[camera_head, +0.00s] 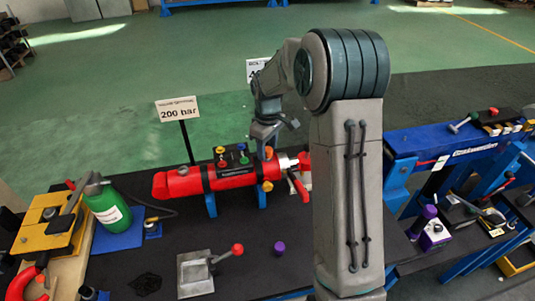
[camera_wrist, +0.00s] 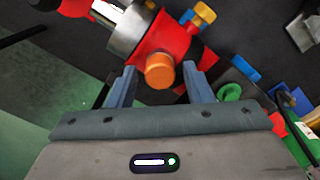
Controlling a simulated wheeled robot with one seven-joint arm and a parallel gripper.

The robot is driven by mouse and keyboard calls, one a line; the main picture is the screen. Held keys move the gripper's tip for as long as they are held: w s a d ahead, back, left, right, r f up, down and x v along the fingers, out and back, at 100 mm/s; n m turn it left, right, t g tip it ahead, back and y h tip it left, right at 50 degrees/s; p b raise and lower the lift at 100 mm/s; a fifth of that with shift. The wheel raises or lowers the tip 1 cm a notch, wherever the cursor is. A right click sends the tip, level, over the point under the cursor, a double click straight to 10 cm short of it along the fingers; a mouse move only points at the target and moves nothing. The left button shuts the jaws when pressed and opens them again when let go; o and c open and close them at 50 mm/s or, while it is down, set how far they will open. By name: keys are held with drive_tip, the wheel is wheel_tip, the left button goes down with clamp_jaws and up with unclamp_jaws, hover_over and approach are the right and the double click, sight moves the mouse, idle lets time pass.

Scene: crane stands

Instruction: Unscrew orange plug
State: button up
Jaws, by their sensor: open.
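The orange plug (camera_wrist: 159,76) is a short round cap on the red cylinder (camera_head: 222,179). In the wrist view it shows between the two fingertips of my gripper (camera_wrist: 160,67), with a gap on each side. My gripper is open and holds nothing. In the head view my gripper (camera_head: 265,132) points down just above the plug (camera_head: 268,153), near the cylinder's right end. How far the fingers reach down beside the plug is hard to tell. The cylinder lies level on blue supports; my arm hides part of its right end.
A block with coloured knobs (camera_head: 231,158) stands close behind the cylinder, left of my gripper. A sign reading 200 bar (camera_head: 178,109) stands behind. A green bottle (camera_head: 107,205) is at left. A red-knobbed lever device (camera_head: 205,270) and a purple piece (camera_head: 279,248) stand in front.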

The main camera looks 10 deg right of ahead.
drive_tip(key=shift+m, duration=1.2)
clamp_jaws()
drive_tip(key=shift+r, duration=0.1)
drive_tip(key=n, duration=0.5)
drive_tip(key=shift+p, duration=0.35)
